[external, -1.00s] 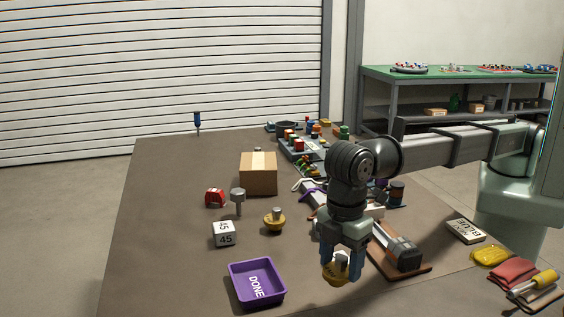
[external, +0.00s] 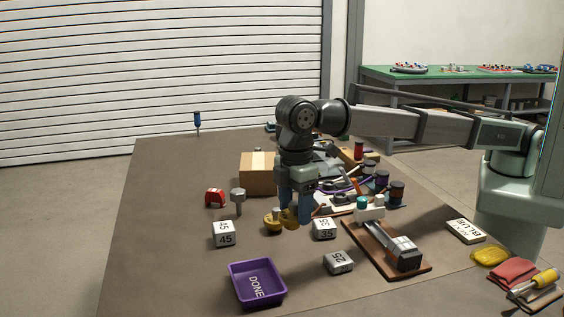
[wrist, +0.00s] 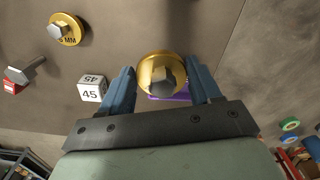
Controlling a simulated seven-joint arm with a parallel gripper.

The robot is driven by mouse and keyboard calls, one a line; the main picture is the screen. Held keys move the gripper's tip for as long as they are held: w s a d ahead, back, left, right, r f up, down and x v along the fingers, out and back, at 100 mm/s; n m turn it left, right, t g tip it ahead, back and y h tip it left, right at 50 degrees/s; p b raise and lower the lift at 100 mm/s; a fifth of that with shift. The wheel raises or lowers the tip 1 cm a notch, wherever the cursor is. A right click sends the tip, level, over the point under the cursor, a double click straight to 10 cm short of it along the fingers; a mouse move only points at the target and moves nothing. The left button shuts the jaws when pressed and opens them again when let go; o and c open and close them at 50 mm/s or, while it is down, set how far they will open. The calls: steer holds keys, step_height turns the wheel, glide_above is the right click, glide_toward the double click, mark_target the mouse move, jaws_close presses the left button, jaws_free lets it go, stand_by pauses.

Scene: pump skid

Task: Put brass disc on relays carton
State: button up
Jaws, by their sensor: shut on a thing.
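A brass disc with a grey hex knob (wrist: 160,72) is between the blue fingers of my gripper (external: 297,213), held above the table; it also shows in the external view (external: 288,218). My gripper is shut on it, with one finger on each side in the wrist view. A second brass disc (external: 271,224) stands on the table just left of my gripper; the wrist view shows it with "5 MM" lettering (wrist: 73,39). A brown cardboard carton (external: 257,178) with pale tape stands behind and left of my gripper, its right part hidden by my arm. No relays label is legible.
Number cubes (external: 224,234) and a purple DONE tray (external: 257,282) are in front. A wooden board with a vise (external: 402,252) is at right. The table's left side is clear.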

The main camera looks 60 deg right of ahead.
steer(key=w+d+r+m, duration=0.2)
steer(key=w+d, duration=0.6)
steer(key=w, duration=0.2)
steer(key=w+d+r+m, duration=0.1)
steer(key=w+d+r, duration=0.1)
steer(key=w+d, duration=0.65)
step_height(320, 180, up, 4)
steer(key=n, duration=0.4)
glide_above(260, 160)
steer(key=shift+f, duration=4.9)
steer(key=o, duration=1.1)
steer(key=shift+f, duration=0.1)
steer(key=shift+o, duration=0.2)
step_height(260, 160, up, 12)
